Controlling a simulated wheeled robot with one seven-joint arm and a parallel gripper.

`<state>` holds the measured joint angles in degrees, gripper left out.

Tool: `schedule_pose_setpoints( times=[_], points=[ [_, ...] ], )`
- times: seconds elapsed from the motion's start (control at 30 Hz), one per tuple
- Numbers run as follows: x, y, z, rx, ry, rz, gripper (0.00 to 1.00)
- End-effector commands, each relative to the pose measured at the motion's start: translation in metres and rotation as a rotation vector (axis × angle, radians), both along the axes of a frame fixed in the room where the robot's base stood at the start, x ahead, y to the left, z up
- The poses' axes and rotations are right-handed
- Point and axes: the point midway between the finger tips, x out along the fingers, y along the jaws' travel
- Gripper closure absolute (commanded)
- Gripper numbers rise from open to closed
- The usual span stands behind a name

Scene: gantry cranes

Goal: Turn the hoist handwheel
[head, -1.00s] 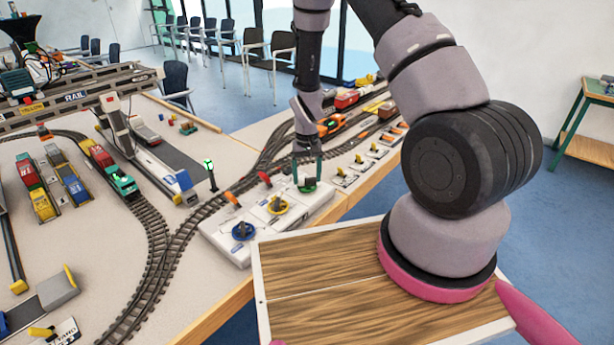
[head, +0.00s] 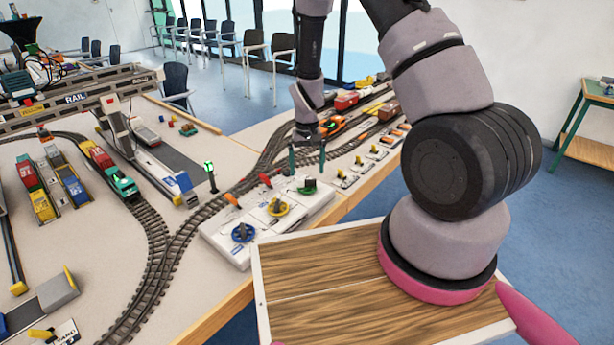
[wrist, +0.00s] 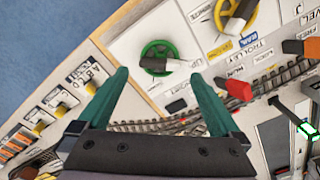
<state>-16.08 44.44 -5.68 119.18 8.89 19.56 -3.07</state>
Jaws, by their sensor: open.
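The control panel (head: 222,232) is a white box at the table edge with three handwheels: blue (head: 242,232), yellow (head: 278,207) and green (head: 307,187).
Orange and red levers (head: 232,200) stand behind the wheels. Train tracks (head: 160,250) curve past the panel's left. A small green-lit signal (head: 209,175) stands behind it. Small switch plates (head: 362,163) lie to the right. A crane beam (head: 75,97) spans the left.

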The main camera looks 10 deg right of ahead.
Motion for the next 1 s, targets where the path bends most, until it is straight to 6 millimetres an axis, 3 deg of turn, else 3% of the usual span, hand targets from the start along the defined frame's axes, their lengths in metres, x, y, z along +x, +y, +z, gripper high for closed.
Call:
schedule_pose_setpoints(
  times=[0.2, 0.4, 1.0],
  points=[
    [0.000, 0.000, 0.044, 0.001, -0.003, 0.001, 0.00],
    [0.000, 0.000, 0.065, 0.000, 0.000, 0.000, 0.00],
    [0.000, 0.000, 0.068, 0.000, 0.001, 0.001, 0.00]
  ],
)
